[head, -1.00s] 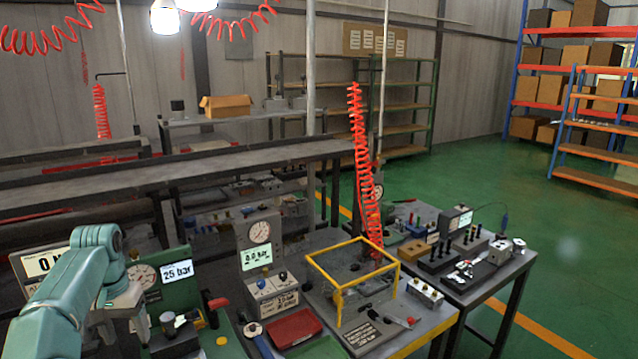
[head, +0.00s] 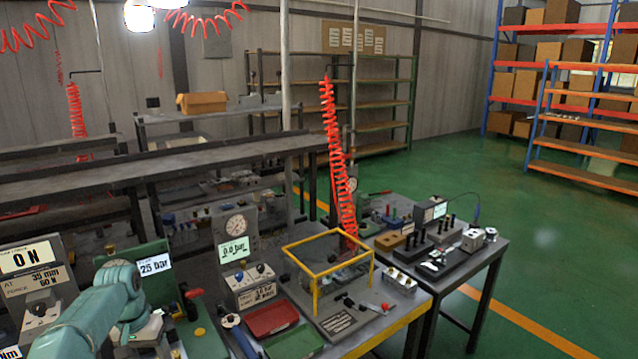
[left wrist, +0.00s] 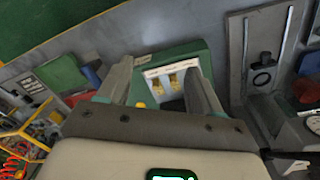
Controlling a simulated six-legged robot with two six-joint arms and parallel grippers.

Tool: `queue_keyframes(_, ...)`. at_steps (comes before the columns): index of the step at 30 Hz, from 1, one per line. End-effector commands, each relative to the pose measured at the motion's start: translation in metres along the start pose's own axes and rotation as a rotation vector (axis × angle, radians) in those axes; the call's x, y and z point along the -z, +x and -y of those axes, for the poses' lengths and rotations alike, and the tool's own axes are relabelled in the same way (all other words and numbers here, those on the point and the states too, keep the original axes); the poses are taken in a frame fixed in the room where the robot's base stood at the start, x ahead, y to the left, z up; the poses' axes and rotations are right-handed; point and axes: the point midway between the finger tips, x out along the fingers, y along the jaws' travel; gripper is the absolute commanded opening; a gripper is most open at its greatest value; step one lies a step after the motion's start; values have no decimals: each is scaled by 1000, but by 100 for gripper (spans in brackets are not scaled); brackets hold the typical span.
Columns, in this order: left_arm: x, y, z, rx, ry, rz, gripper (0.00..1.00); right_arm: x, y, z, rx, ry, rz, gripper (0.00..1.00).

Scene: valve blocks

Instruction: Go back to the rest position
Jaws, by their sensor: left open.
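My left arm comes in from the lower left of the head view, in front of the green test stand with the 25 bar display (head: 152,258). Its gripper is largely hidden there by my own arm. In the left wrist view my left gripper (left wrist: 163,82) is open, with its two grey fingers apart. Beyond and between the fingers shows a green block (left wrist: 190,57) with a pale tray holding brass-coloured parts (left wrist: 177,80). Nothing is seen held, and I cannot tell how far the fingers are from the block. My right gripper is in neither view.
A force display reading 0 N (head: 25,258) stands at the left. A gauge stand (head: 236,227), red tray (head: 270,318), green tray (head: 292,342) and yellow frame (head: 328,262) crowd the bench. A coiled red hose (head: 337,150) hangs above. Green floor (head: 560,260) is open at right.

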Motion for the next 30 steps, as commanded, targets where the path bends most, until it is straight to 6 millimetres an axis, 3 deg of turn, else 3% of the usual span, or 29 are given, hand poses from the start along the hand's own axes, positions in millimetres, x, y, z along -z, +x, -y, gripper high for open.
queue_keyframes(5, -9, 74, -44, -56, 56, 1, 65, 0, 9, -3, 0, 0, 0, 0)
queue_keyframes(8, -28, 128, -79, -104, 82, 0, 65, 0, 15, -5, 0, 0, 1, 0)
queue_keyframes(12, -87, 209, -138, -189, 99, 5, 65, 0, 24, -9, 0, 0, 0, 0)
queue_keyframes(16, -164, 262, -184, -251, 82, 15, 65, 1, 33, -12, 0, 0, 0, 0)
queue_keyframes(21, -270, 293, -215, -290, 38, 31, 65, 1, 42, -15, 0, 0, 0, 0)
queue_keyframes(24, -315, 295, -220, -293, 17, 37, 65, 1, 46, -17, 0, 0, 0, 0)
queue_keyframes(27, -342, 292, -221, -290, 3, 40, 65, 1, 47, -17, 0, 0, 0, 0)
queue_keyframes(30, -352, 290, -221, -289, -3, 38, 65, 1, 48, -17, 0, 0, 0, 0)
